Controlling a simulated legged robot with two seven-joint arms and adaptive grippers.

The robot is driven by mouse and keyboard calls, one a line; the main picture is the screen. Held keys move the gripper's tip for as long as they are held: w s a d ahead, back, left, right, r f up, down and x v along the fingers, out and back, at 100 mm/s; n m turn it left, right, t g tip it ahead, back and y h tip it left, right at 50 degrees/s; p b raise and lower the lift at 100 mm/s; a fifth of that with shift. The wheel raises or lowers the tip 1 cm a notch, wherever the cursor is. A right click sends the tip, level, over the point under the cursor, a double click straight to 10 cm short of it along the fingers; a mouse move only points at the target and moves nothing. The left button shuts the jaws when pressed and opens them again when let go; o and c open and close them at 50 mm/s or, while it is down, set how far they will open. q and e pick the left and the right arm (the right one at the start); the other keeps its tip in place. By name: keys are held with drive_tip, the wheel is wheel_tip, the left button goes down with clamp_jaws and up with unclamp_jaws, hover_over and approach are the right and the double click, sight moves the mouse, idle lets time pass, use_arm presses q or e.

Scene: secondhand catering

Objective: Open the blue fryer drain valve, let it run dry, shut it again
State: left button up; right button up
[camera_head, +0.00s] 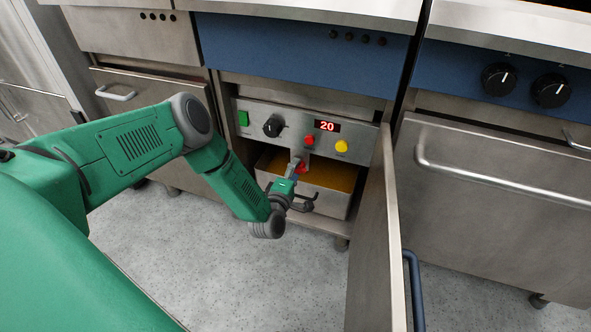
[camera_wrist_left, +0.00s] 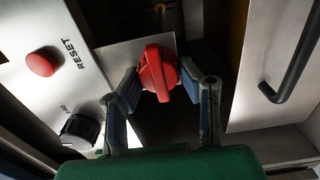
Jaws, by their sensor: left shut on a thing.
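The blue-fronted fryer (camera_head: 300,45) stands in the middle of the head view with its lower door (camera_head: 376,240) swung open. The red drain valve handle (camera_head: 301,168) sits below the control panel, over a steel pan (camera_head: 325,200) with amber oil in it. My left gripper (camera_head: 295,176) reaches into the cabinet and is shut on the handle. In the left wrist view the red handle (camera_wrist_left: 157,73) lies between the two fingers of the left gripper (camera_wrist_left: 165,92). The valve outlet is hidden, and no stream of oil can be made out. My right gripper is not in view.
The control panel (camera_head: 250,112) carries a display reading 20, a green switch (camera_head: 243,118), a black knob (camera_head: 272,126), a red reset button (camera_head: 309,140) and a yellow button (camera_head: 341,146). A dark pan handle (camera_wrist_left: 293,72) is close right of the gripper. The open door bounds the right side.

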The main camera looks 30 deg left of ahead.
use_arm(q)
drive_tip(key=shift+s+f, duration=0.15)
drive_tip(key=shift+f, duration=0.1)
drive_tip(key=o, duration=1.1)
drive_tip(key=shift+o, duration=0.2)
drive_tip(key=shift+r, duration=0.1)
drive_tip(key=v, duration=1.1)
drive_tip(key=shift+s, duration=0.4)
